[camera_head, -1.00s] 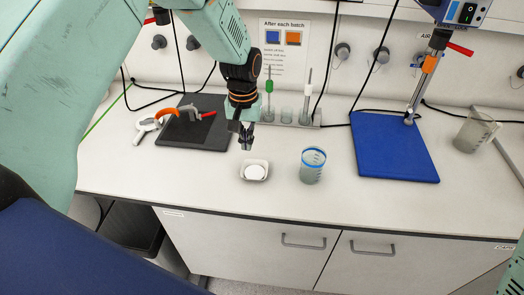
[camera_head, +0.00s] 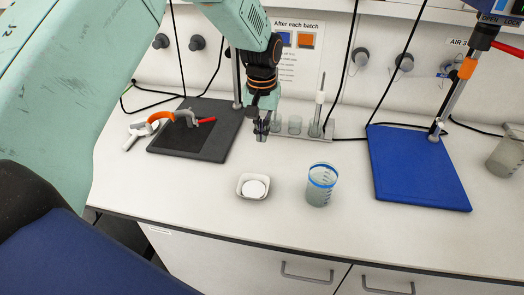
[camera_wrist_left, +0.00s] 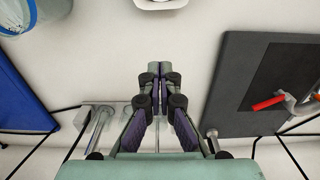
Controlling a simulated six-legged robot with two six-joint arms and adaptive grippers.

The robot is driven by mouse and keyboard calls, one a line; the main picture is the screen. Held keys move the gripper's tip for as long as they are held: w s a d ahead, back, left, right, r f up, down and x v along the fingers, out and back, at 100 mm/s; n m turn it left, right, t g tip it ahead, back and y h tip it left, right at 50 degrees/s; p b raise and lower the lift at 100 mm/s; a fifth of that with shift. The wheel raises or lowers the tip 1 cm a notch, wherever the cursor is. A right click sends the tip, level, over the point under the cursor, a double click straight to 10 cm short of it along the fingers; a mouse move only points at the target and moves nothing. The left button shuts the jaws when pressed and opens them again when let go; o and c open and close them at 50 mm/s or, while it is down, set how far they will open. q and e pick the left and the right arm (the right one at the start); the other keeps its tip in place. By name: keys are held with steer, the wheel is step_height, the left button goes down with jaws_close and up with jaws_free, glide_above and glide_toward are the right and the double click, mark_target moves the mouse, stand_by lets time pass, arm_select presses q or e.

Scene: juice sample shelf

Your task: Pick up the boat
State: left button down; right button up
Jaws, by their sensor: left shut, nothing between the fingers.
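The boat (camera_head: 245,195) is a small white square dish with rounded corners, holding a white heap. It stands on the white bench, left of a blue-banded beaker. My left gripper (camera_head: 262,134) is shut and empty, pointing down above the bench, behind the boat and apart from it. In the left wrist view its fingertips (camera_wrist_left: 154,68) are together, and only part of the boat (camera_wrist_left: 160,5) shows at the top edge. My right gripper is not in view.
The beaker (camera_head: 320,190) stands close right of the boat. A dark mat (camera_head: 212,147) with an orange-and-grey tool is left, a blue board (camera_head: 418,180) right. A rack (camera_head: 297,133) with glass tubes stands behind. Bench in front of the boat is clear.

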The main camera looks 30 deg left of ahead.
mark_target(260, 171)
arm_select(q)
step_height(260, 171, down, 10)
steer(key=shift+s+r+p, duration=0.1)
steer(key=shift+r+p, duration=0.05)
steer(key=shift+p, duration=0.15)
steer(key=shift+s+d+r+p, duration=0.1)
steer(key=shift+s+r+p, duration=0.1)
steer(key=shift+s, duration=0.3)
steer(key=shift+s+d+r+p, duration=0.1)
steer(key=shift+s+p, duration=0.1)
steer(key=shift+s, duration=0.25)
steer(key=shift+s+d+f+p, duration=0.1)
steer(key=shift+s+d+p, duration=0.2)
steer(key=shift+s, duration=0.55)
steer(key=shift+s, duration=0.1)
